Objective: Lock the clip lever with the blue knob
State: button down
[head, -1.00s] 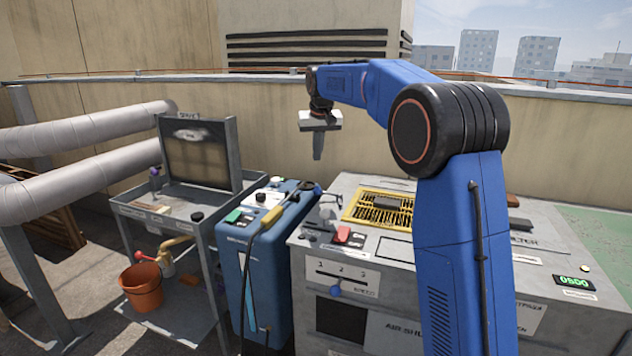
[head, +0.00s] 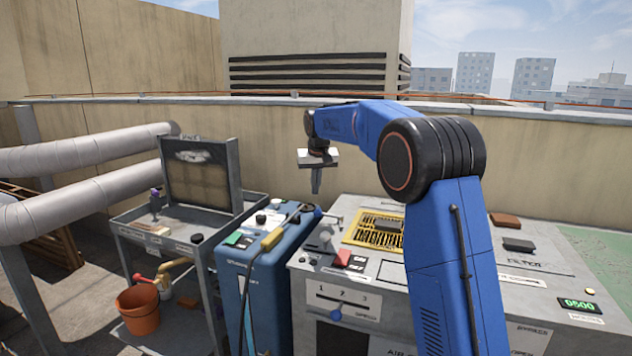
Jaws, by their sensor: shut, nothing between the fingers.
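My gripper (head: 316,190) points straight down, fingers shut and empty, high above the gap between the blue unit and the grey cabinet. I cannot surely tell which part is the clip lever. A small upright lever with a bluish-purple knob (head: 155,194) stands at the left of the grey cart, beside the framed filter panel (head: 200,178). My gripper is apart from both.
The cart (head: 127,219) and an orange bucket (head: 138,308) are at left.

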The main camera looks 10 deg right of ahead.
jog(key=shift+s+f, duration=0.4)
jog(key=shift+f, duration=0.45)
jog(key=shift+s+f, duration=0.4)
jog(key=shift+f, duration=0.4)
jog(key=shift+s+f, duration=0.4)
jog(key=shift+f, duration=0.45)
